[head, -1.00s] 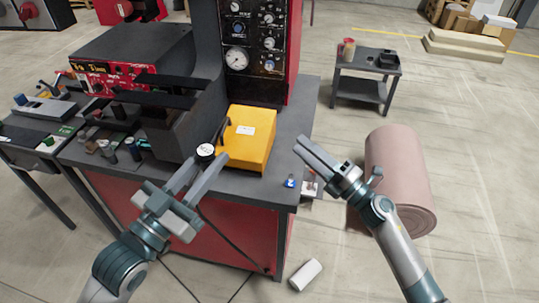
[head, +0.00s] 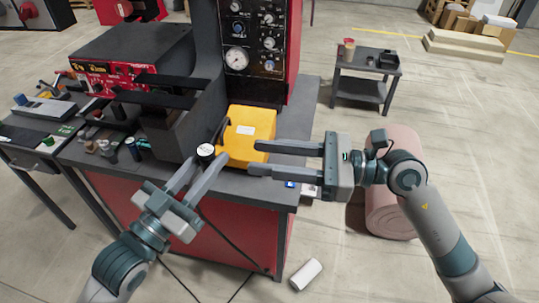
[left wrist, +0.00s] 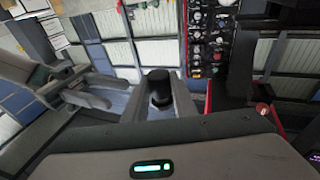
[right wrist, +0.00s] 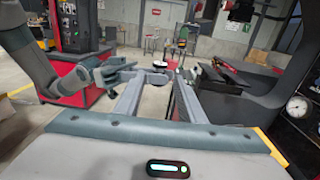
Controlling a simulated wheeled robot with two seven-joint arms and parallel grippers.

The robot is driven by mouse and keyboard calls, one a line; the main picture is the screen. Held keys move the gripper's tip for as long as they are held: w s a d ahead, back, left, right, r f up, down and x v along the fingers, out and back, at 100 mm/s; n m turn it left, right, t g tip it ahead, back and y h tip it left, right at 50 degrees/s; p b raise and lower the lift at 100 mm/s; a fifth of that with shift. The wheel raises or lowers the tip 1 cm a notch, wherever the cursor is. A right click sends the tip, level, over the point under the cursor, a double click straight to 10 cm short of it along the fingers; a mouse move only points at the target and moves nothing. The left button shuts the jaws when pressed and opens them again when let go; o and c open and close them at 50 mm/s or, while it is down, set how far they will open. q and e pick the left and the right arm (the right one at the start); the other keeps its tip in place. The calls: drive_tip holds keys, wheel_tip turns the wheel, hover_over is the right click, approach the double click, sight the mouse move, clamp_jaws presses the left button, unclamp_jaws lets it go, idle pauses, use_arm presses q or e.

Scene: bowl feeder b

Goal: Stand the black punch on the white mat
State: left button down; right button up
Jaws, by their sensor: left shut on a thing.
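My left gripper (head: 205,163) is shut on a small dark round piece with a pale top (head: 205,151), which I take to be the black punch. It is held above the front of the dark bench. In the left wrist view the punch (left wrist: 159,87) shows as a short black cylinder between the fingers. My right gripper (head: 255,157) is open and empty, its fingers pointing left in front of the yellow box. A small whitish flat piece (head: 308,190) lies at the bench's right corner, partly behind the right gripper; I cannot tell whether it is the white mat.
A yellow box (head: 248,128) stands on the bench behind the grippers. A small blue item (head: 290,184) sits near the bench's right corner. Several small parts stand at the bench's left. A pink roll (head: 398,150) and a small cart (head: 365,72) stand on the floor to the right.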

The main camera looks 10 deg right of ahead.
sight(214, 151)
drive_tip(key=shift+a, duration=0.15)
drive_tip(key=x, duration=1.1)
drive_tip(key=shift+w+a, duration=0.2)
drive_tip(key=shift+a, duration=0.1)
drive_tip(key=c, duration=0.9)
use_arm(q)
drive_tip(key=c, duration=1.4)
unclamp_jaws()
use_arm(e)
clamp_jaws()
use_arm(q)
drive_tip(key=shift+v, duration=3.7)
